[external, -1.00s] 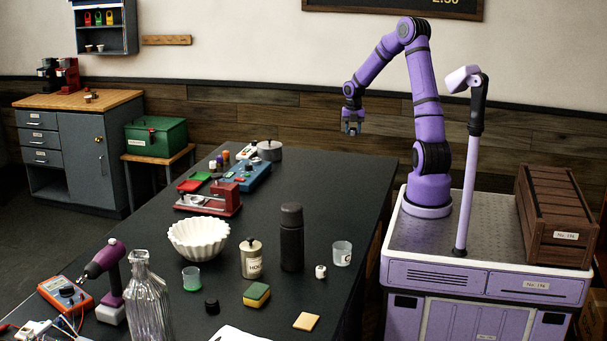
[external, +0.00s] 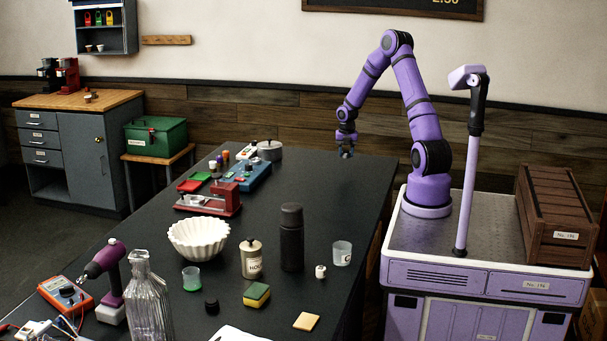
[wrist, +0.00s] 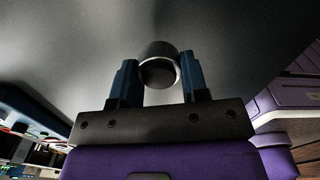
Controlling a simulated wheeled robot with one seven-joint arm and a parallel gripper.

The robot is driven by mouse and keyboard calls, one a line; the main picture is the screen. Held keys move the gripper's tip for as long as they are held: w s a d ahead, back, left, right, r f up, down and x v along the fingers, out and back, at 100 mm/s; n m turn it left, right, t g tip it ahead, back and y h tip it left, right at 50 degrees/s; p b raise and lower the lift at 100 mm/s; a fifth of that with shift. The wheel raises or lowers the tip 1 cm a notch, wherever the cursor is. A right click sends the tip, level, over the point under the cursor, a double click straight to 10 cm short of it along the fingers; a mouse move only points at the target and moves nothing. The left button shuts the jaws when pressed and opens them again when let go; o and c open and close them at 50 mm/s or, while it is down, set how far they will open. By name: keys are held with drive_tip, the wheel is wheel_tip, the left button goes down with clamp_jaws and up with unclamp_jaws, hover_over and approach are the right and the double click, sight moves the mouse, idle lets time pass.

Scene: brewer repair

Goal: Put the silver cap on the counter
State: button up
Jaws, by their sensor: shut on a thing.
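My gripper (external: 346,152) is above the far right part of the long black counter (external: 335,190), pointing down. In the wrist view my gripper (wrist: 157,78) has its two blue fingers shut on the silver cap (wrist: 158,50), a short round piece with a grey rim and a dark hollow end. The cap's sides are between the fingertips. In the external view the cap is too small and hidden by the fingers to make out clearly. The counter's dark surface fills the wrist view behind the cap. I cannot tell whether the cap touches it.
A round silver tin (external: 270,150) and a blue device (external: 247,177) stand left of my gripper. A black bottle (external: 291,238), a fluted white bowl (external: 199,238) and a clear cup (external: 342,253) stand nearer. The counter below and around my gripper is clear.

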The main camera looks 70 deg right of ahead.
hover_over(328, 160)
drive_tip(key=shift+f, duration=2.3)
drive_tip(key=shift+f, duration=0.2)
drive_tip(key=o, duration=1)
drive_tip(key=shift+r, duration=0.15)
